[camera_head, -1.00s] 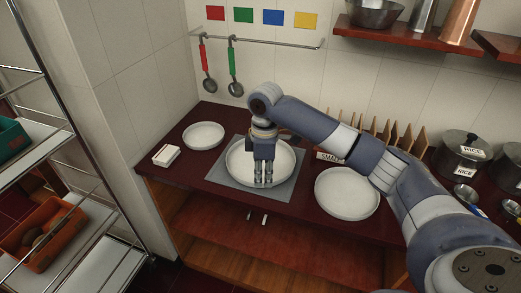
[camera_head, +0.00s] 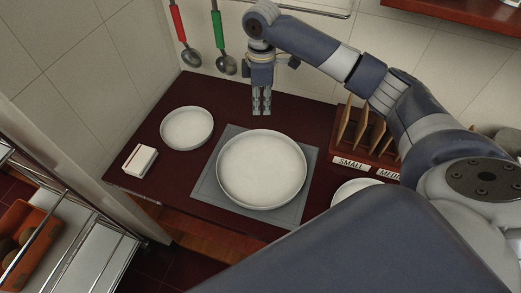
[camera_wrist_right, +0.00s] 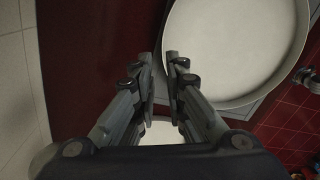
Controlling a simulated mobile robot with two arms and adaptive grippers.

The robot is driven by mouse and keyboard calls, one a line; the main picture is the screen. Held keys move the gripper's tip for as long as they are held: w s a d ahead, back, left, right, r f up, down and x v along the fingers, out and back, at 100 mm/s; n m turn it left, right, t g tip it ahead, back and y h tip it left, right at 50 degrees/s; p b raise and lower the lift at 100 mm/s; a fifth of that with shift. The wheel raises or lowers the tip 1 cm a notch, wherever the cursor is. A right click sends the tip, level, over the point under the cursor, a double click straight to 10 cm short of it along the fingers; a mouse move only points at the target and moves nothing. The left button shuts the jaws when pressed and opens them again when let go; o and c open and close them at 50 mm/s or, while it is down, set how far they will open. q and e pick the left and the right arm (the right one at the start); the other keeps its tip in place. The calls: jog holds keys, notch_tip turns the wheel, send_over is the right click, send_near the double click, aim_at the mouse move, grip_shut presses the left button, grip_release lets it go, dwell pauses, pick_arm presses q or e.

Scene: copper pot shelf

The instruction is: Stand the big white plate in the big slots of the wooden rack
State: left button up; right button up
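The big white plate (camera_head: 261,168) lies flat on a grey mat (camera_head: 211,185) on the dark red counter. It also shows at the upper right of the right wrist view (camera_wrist_right: 235,45). My right gripper (camera_head: 261,108) is open and empty, pointing down behind the plate near the back of the counter. Its fingers (camera_wrist_right: 161,58) show a narrow gap in the wrist view. The wooden rack (camera_head: 372,135) stands to the right, with SMALL and part of another label readable. My arm hides its right part, so the big slots cannot be seen. My left gripper is out of view.
A smaller white plate (camera_head: 187,127) and a white block-like item (camera_head: 140,160) lie on the left. Another white plate (camera_head: 352,188) is mostly hidden by my arm. Ladles (camera_head: 221,62) hang from a wall rail. A metal shelf (camera_head: 75,250) stands at lower left.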

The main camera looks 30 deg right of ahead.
jog(key=f, duration=0.2)
jog(key=s+f, duration=0.1)
jog(key=shift+a+f, duration=0.1)
jog(key=shift+f, duration=0.25)
jog(key=shift+f+p, duration=0.25)
jog(key=shift+p, duration=0.05)
jog(key=f, duration=0.1)
jog(key=f+p, duration=0.1)
jog(key=f, duration=0.3)
jog(key=shift+w+a+p, duration=0.1)
jog(key=shift+a+p, duration=0.2)
jog(key=shift+p, duration=0.05)
jog(key=shift+f, duration=0.2)
grip_shut()
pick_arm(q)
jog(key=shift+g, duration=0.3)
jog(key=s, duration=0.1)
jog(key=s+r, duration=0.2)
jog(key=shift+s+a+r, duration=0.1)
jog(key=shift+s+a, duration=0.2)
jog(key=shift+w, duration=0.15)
